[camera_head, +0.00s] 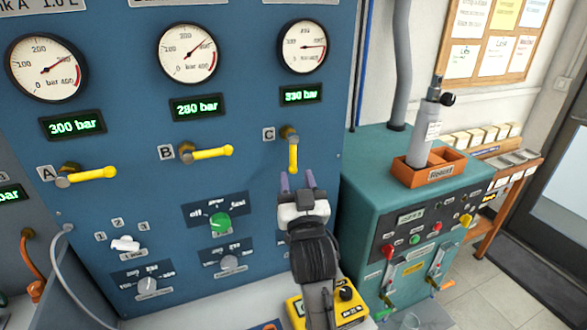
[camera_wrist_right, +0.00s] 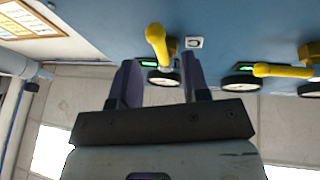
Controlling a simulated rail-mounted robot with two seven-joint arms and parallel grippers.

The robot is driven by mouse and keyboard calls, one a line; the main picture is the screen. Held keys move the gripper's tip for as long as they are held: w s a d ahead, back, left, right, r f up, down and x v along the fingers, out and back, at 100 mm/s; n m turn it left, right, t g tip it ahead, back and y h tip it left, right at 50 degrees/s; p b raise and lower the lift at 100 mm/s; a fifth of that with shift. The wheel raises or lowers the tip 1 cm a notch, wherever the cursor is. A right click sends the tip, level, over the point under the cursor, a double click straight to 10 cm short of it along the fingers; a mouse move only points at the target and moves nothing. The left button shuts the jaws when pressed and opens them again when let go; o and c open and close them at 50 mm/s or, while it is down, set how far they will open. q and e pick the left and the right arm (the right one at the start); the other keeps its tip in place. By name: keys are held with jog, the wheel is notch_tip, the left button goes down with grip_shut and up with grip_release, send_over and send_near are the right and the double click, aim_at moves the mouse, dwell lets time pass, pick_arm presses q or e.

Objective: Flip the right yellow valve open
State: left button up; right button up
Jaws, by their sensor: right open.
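The right yellow valve, marked C (camera_head: 293,153), is on the blue panel with its handle pointing straight down. It also shows in the right wrist view (camera_wrist_right: 156,46), which is turned upside down. My right gripper (camera_head: 297,182) is open just below the handle in the head view. In the wrist view its two purple fingers (camera_wrist_right: 160,72) are apart, with the handle seen beyond and roughly between them. I cannot tell whether they touch it. My left gripper is not in view.
Valves A (camera_head: 88,176) and B (camera_head: 208,153) have handles pointing right. The gauge above C (camera_head: 303,47) sits over a display reading about 330 bar (camera_head: 300,95). A green knob (camera_head: 220,222) is lower left of my gripper. A teal cabinet (camera_head: 365,165) stands right.

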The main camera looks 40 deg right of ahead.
jog(key=v, duration=0.6)
jog(key=shift+s+b, duration=0.3)
jog(key=shift+b, duration=0.15)
jog(key=shift+a+f, duration=0.15)
